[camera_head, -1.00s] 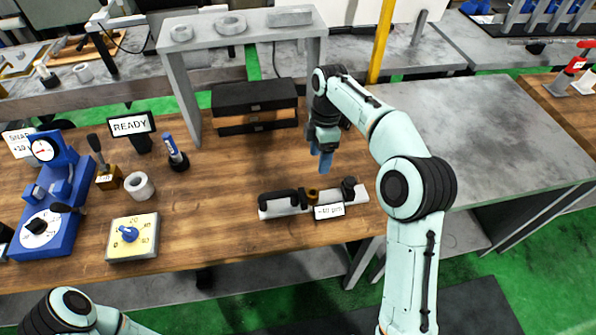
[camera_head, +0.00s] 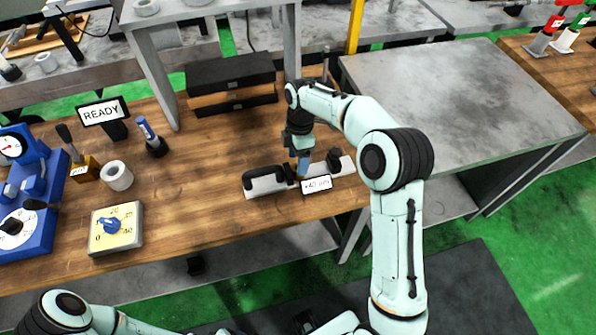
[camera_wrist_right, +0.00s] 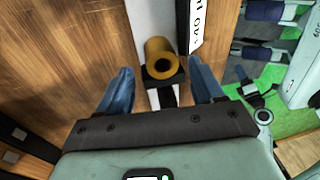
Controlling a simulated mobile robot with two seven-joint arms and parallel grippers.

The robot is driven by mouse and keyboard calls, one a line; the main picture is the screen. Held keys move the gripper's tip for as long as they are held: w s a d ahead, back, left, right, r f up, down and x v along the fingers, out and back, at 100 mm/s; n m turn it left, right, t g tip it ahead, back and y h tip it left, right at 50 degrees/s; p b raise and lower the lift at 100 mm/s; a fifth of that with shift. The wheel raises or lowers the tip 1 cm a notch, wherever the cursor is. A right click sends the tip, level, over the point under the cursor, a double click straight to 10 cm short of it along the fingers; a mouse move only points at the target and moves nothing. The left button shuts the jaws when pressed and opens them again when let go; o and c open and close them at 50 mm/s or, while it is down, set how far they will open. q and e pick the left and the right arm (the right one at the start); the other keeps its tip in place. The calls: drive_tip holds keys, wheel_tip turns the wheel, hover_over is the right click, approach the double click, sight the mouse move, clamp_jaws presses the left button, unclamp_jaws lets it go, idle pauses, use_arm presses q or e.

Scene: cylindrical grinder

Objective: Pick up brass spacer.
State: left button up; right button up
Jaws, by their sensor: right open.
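The brass spacer (camera_wrist_right: 160,58) is a short golden tube with a dark hole. In the right wrist view it sits on the pale bar of the gauge fixture, just beyond the fingertips and roughly midway between them. My right gripper (camera_wrist_right: 162,84) is open, with one blue finger on each side and nothing between them. In the head view the right gripper (camera_head: 303,163) points down at the fixture (camera_head: 266,181), and its fingers hide most or all of the spacer. My left gripper is not clearly in view; only part of the left arm shows at the lower left.
A "+40 µm" label (camera_head: 317,184) stands at the fixture's front, close to the spacer. Dark clamps rise from the bar on both sides.

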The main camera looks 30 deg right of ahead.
drive_tip(key=shift+s+a+f, duration=0.1)
drive_tip(key=shift+f, duration=0.8)
clamp_jaws()
